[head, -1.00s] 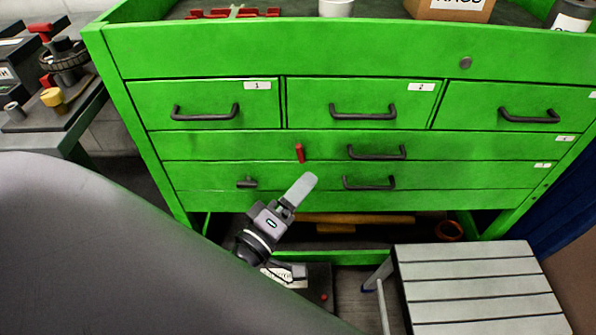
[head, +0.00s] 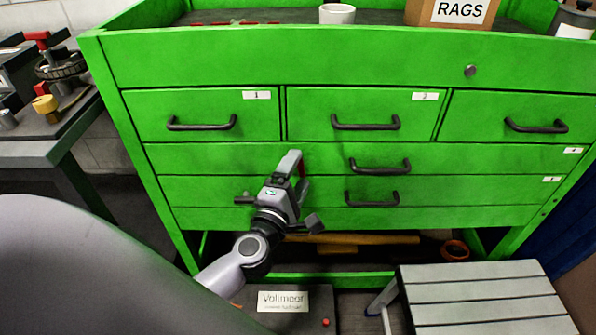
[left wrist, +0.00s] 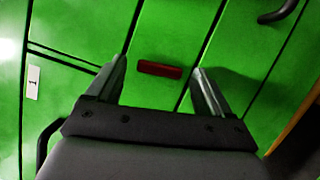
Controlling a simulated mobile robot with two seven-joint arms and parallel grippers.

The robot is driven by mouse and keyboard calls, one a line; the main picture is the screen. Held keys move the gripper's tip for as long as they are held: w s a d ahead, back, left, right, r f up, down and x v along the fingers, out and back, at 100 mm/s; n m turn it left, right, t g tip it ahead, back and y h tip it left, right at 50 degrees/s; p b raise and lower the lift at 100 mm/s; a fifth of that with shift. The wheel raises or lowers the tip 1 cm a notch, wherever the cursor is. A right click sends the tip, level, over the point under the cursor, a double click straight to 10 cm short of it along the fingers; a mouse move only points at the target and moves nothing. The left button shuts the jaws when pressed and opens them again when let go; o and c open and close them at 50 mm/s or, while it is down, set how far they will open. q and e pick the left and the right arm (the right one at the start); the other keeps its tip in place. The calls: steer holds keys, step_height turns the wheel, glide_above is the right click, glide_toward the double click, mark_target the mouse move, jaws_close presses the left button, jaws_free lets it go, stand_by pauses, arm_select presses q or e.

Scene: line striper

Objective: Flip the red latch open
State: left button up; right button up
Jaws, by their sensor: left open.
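The red latch (left wrist: 160,69) is a short red bar on the green front of the cabinet. In the left wrist view it lies crosswise between the two fingertips, with a gap to each. My left gripper (left wrist: 158,76) is open and empty in front of it. In the head view the left gripper (head: 296,170) is at the wide drawers, left of their handles, and the latch (head: 302,167) is mostly hidden behind its fingers. I cannot tell the remaining distance to the panel. My right gripper is not in view.
The green cabinet (head: 300,62) has several drawers with dark bar handles (head: 380,165) right of my gripper. A short dark knob (head: 244,198) sits just left of it. A slatted grey step (head: 480,300) stands at lower right, and a dark box (head: 318,300) below.

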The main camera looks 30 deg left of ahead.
arm_select(q)
steer(key=shift+w+a, duration=0.1)
steer(key=shift+w, duration=0.45)
steer(key=c, duration=1)
steer(key=shift+r+p, duration=0.15)
steer(key=shift+p, duration=0.15)
steer(key=shift+c, duration=0.2)
steer(key=p, duration=0.2)
steer(key=m+p, duration=0.1)
steer(key=p, duration=0.1)
steer(key=shift+r+m+g, duration=0.25)
steer(key=shift+m+g, duration=0.05)
steer(key=shift+p, duration=0.65)
steer(key=shift+f+m+p, duration=0.1)
steer(key=shift+m+p, duration=0.2)
steer(key=shift+f, duration=0.2)
